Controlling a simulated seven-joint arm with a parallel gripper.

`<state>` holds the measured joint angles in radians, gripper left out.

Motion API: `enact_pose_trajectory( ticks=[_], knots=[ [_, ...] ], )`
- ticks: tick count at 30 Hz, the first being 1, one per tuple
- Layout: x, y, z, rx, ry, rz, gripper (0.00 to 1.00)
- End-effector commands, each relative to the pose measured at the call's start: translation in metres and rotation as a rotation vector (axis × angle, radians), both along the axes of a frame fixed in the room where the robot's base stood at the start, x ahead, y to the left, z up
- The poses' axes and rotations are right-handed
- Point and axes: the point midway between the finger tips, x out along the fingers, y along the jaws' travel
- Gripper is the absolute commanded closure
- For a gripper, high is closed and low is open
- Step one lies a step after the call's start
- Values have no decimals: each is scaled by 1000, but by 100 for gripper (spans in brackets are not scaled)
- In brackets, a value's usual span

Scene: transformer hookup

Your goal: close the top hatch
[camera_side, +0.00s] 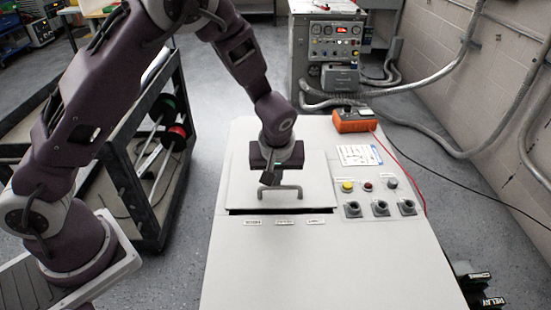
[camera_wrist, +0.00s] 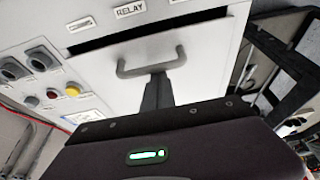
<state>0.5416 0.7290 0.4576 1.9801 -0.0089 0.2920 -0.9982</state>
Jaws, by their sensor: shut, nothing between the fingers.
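The top hatch (camera_side: 322,190) is a flat pale panel on top of the light cabinet (camera_side: 290,275). A dark gap shows along its front edge, so it does not look flush there. Its grey U-shaped handle (camera_side: 280,196) stands up near that edge. In the wrist view the hatch (camera_wrist: 205,75), the handle (camera_wrist: 137,72) and the long dark gap also show. My gripper (camera_side: 268,178) points down over the hatch, just behind the handle, with its fingers together and empty. The fingertips (camera_wrist: 158,78) show close to the handle; I cannot tell whether they touch it or the panel.
Yellow and red buttons and dark sockets (camera_side: 380,208) sit right of the hatch. An orange meter (camera_side: 354,120) with a red lead lies at the back right. A dark cart (camera_side: 150,150) stands to the left. The cabinet top in front of the hatch is clear.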

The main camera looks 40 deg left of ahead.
Motion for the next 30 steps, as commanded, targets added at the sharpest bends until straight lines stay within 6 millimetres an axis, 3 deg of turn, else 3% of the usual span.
enact_pose_trajectory(
  ticks=[6, 21, 25, 28, 30],
  knots=[
    [-17, -17, 0, 0, 0, -1, 100],
    [-23, -23, -1, -3, 7, -3, 100],
    [-12, -13, 2, -3, 4, 1, 100],
    [7, 7, 7, -2, -3, 7, 100],
    [6, 3, 27, -3, -8, -2, 100]
  ],
)
